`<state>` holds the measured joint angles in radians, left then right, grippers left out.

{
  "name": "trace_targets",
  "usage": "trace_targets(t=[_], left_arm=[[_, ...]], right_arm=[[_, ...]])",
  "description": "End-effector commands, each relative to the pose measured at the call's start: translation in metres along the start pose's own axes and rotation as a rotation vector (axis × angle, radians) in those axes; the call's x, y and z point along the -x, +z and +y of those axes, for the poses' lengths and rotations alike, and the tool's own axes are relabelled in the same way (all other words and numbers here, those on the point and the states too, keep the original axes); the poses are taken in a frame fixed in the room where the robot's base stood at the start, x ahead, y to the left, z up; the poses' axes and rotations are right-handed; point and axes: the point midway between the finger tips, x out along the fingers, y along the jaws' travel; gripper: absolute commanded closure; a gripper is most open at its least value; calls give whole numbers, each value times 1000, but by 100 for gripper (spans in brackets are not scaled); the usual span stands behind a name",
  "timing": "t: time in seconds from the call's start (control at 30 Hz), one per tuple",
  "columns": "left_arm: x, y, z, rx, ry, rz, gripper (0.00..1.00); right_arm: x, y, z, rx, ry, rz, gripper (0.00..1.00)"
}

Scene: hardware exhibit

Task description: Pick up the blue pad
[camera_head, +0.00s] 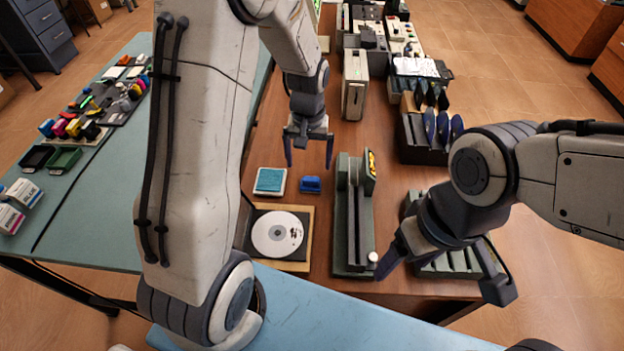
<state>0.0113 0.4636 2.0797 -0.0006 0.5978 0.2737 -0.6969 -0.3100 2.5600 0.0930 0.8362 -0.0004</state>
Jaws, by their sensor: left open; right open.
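A square teal-blue pad (270,180) with a pale border lies flat on the brown table. A smaller, darker blue block (311,184) lies just to its right; I cannot tell its exact kind. My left gripper (309,163) is open and empty, pointing down above and slightly beyond the small blue block, to the upper right of the teal-blue pad. My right gripper (443,279) is open near the table's front right, over a dark slotted rack (455,263), far from the pad.
A disc (277,234) on a brown board lies in front of the pad. A long green-grey device (353,220) stands right of it. A rack of dark blue pieces (430,135) and a grey upright box (354,85) stand farther back. A side table (100,210) holds colourful items.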

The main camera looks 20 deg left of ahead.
Motion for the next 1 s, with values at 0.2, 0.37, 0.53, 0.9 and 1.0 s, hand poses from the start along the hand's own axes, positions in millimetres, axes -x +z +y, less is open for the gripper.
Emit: trace_targets(t=[0.2, 0.37, 0.53, 0.9, 1.0], left_arm=[[-30, 1, 4, -7, -1, -4, 0], [-40, 0, 4, -8, -1, -4, 0], [-64, -5, 3, -6, -1, -6, 0], [-86, -6, 2, -4, 0, 0, 0], [-86, -6, 2, -4, 0, 0, 12]], right_arm=[[1, 0, 0, 0, 0, 0, 25], [2, 0, 0, 0, 0, 0, 25], [8, 0, -1, 0, 0, 0, 25], [8, 0, -1, 0, 0, 0, 25], [8, 0, -1, 0, 0, 0, 25]])
